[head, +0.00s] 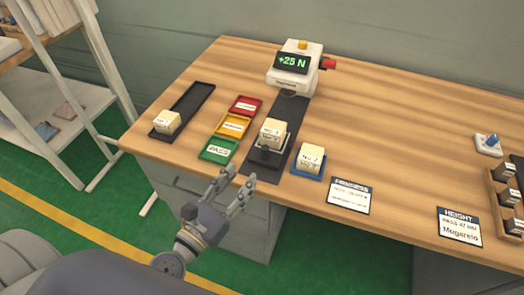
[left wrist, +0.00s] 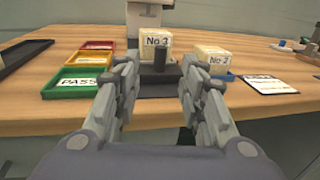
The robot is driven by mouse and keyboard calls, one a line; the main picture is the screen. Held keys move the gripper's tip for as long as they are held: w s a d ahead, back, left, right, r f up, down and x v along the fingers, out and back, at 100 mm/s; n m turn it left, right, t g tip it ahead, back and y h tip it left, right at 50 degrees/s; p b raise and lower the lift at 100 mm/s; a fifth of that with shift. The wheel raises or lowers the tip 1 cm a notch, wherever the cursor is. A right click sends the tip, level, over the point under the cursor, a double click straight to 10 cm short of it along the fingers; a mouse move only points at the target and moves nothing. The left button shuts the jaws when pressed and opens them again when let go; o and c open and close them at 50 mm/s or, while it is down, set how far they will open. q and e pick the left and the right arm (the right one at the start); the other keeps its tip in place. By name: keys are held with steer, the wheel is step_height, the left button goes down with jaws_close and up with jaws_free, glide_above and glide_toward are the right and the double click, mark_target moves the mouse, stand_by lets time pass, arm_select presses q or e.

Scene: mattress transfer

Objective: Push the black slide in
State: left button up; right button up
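The black slide (head: 262,155) sits near the front end of a dark track (head: 290,115) that runs back to the white tester (head: 297,75). A cream block marked No 3 (head: 272,131) rests on the slide behind its short black post; the post (left wrist: 160,57) also shows in the left wrist view. The tester's display reads +25 N in green. My left gripper (head: 237,181) is open and empty, in front of the table's near edge. In the left wrist view the post appears between the two fingers, beyond them and apart from both. My right gripper is out of view.
Red (head: 246,106), yellow (head: 233,125) and green PASS (head: 218,150) trays lie left of the track. A black tray (head: 190,105) holds one block. Block No 2 (head: 310,157) sits on a blue tray at right.

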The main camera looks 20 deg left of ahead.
mark_target(263, 151)
arm_select(q)
steer(key=p+x, duration=0.4)
steer(key=x, duration=0.5)
steer(key=shift+w+d+r, duration=0.1)
steer(key=shift+w, duration=0.05)
steer(key=shift+w+d, duration=0.2)
steer(key=shift+w, duration=0.5)
jaws_close()
